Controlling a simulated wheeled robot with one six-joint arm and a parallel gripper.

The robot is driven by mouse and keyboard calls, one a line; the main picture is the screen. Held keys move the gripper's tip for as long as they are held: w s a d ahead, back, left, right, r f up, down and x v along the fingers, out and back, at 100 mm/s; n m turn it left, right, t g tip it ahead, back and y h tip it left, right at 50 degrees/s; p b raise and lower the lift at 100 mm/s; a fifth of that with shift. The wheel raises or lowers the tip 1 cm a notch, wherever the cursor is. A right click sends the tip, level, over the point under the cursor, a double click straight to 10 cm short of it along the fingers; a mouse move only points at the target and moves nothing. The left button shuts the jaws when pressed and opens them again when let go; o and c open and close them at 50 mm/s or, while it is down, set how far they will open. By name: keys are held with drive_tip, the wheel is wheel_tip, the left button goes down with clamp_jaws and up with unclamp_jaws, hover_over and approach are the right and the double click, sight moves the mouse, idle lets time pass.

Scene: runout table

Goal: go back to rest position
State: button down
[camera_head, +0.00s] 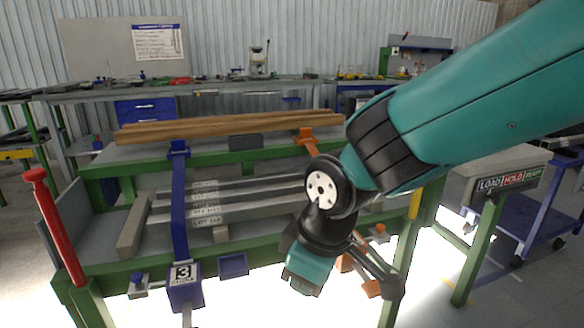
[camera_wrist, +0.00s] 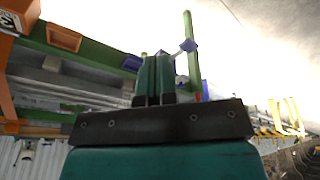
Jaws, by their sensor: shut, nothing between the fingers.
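My gripper (camera_wrist: 154,78) shows in the wrist view as dark teal fingers standing close together, with nothing between them. In the head view my teal arm reaches in from the upper right and bends down at the black wrist in front of the runout table (camera_head: 103,266). The fingers cannot be made out clearly there. My wrist is in front of the table's right part and hides some of it. The wrist view looks upside down, with a green table edge at upper left.
Wooden beams (camera_head: 230,125) lie on the table's upper level and grey metal bars (camera_head: 245,197) on the lower one. A blue post (camera_head: 179,205), an orange post (camera_head: 308,143) and a red-topped post (camera_head: 56,228) rise there. A blue cart (camera_head: 530,222) stands at right.

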drive_tip(key=s+d+r+m+g+y, duration=0.1)
drive_tip(key=s+d+r+m, duration=0.2)
drive_tip(key=s+d, duration=0.4)
drive_tip(key=s+d+r+m+g+y, duration=0.1)
drive_tip(key=s+d+r+m, duration=0.25)
drive_tip(key=s+d, duration=0.3)
wheel_tip(320, 180, up, 20)
drive_tip(key=p, duration=2.1)
drive_tip(key=shift+w, duration=0.35)
drive_tip(key=shift+r, duration=0.1)
